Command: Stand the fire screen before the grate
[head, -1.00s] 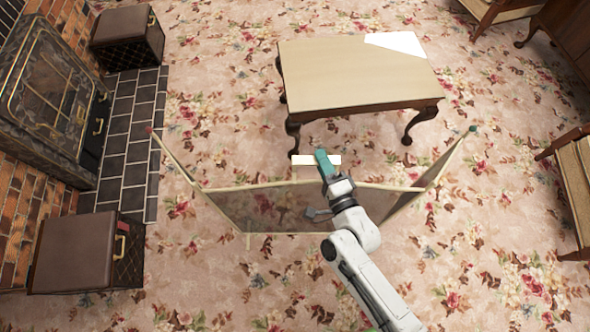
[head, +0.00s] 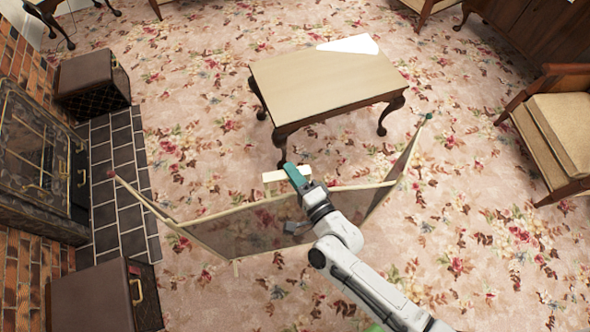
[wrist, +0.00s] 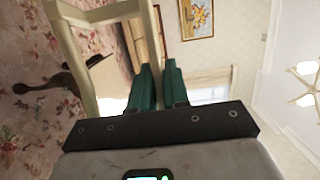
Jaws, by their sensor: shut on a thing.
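The fire screen (head: 250,228) is a folding screen with a cream frame and see-through dark panels. It stands spread out with its side panels angled, and its left tip overlaps the dark hearth tiles (head: 116,195) in the head view. My gripper (head: 292,172) has teal fingers and is shut on the cream handle (head: 271,180) at the middle of the screen. In the wrist view, the fingers (wrist: 159,88) are close together beside the cream frame (wrist: 75,60); the exact contact is hard to see. The grate (head: 38,150) is in the fireplace at the left.
Two brown boxes (head: 92,82) (head: 95,300) flank the hearth. A wooden table (head: 325,85) stands just beyond the screen, close to its handle. An armchair (head: 560,125) is at the right. Flowered carpet (head: 195,110) lies open between hearth and table.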

